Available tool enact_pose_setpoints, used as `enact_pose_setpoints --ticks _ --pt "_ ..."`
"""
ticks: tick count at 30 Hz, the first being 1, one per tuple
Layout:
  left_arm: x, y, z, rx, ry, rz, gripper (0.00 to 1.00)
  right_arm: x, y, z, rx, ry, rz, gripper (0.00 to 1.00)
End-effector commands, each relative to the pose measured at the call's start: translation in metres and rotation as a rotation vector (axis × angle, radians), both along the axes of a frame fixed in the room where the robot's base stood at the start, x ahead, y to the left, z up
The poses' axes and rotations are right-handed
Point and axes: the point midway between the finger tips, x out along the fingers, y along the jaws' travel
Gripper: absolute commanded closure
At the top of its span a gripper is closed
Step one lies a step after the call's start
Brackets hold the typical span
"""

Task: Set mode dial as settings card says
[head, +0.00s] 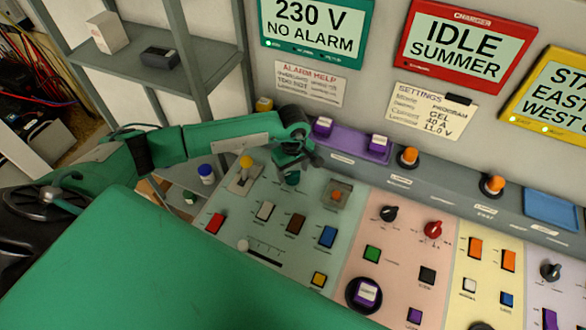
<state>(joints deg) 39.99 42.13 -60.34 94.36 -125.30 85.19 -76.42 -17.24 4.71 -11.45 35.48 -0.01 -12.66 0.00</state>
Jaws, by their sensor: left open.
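The settings card (432,110) on the back wall under the red charger display reads "PROGRAM", "GEL", "40 A" and "11.0 V"; its smaller words are hard to read. On the pink panel are a black dial (388,213) and a red dial (432,230). Their labels are too small to read, so I cannot tell which is the mode dial. My left gripper (291,172) is open above the back of the pale green panel, left of both dials and apart from them. It hides the panel part beneath it. My right gripper is not in view.
The charger display (465,46) reads "IDLE SUMMER". A lever (245,172) and several buttons stand on the green panel. Grey shelves (150,45) stand at the left.

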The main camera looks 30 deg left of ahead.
Motion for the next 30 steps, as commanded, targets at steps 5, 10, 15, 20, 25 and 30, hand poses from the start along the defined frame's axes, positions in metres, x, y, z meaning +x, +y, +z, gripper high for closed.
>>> enact_pose_setpoints --ticks 5,10,15,20,25,30 --pt "0.0 0.0 -0.017 -0.001 0.001 0.001 0.37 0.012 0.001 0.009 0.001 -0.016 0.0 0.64" --pt "0.001 0.0 -0.023 0.0 -0.001 0.001 0.37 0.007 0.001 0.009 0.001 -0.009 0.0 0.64" --pt "0.001 0.0 -0.023 0.0 -0.001 0.001 0.37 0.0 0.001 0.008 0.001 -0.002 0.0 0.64" --pt "0.001 0.0 -0.023 0.0 -0.001 0.001 0.65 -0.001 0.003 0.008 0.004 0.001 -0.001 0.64" --pt "0.001 0.0 -0.023 -0.001 -0.001 0.002 0.74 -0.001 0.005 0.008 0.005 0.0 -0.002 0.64" --pt "0.001 0.0 -0.024 -0.001 -0.002 0.027 0.74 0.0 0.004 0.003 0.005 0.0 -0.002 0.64"
